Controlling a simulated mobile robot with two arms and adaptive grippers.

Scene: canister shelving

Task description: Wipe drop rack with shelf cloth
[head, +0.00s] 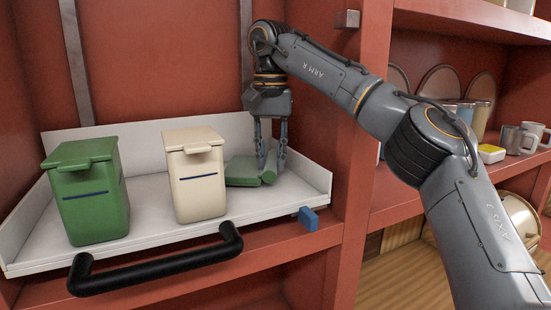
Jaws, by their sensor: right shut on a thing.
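The drop rack (150,235) is a white tray with low walls and a black handle at its front, set in a red shelf. A green shelf cloth (243,171) lies on the tray floor at the right, behind and beside the cream canister. My right gripper (269,172) points down over the tray and is shut on the cloth, part of which bunches up between its fingers. My left gripper is not in view.
A green canister (92,200) and a cream canister (195,180) stand upright on the tray. A black handle (155,260) sticks out in front. Mugs (514,139) and upright plates (438,90) stand on the right shelf. The tray's right end is free.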

